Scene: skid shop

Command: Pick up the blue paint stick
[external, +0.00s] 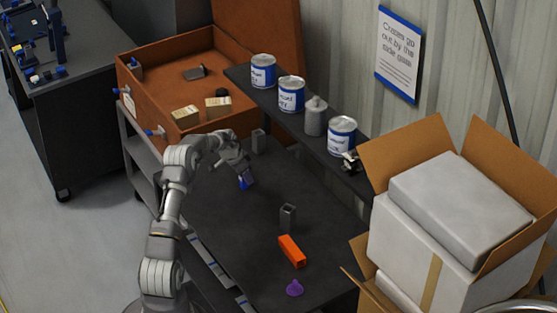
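My gripper (246,180) points down over the dark bench top, left of its middle. A small blue thing (242,184) shows at my fingertips, low over or on the bench. It may be the blue paint stick, but it is too small to tell its shape. My gripper hides part of it. I cannot tell whether my fingers are closed on it or around it.
An orange block (292,251), a purple piece (294,288) and a grey square tube (288,216) are on the dark bench (225,215). Another grey tube (258,141) stands farther back. Paint cans (291,94) line the raised shelf. An open brown case (160,88) is behind.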

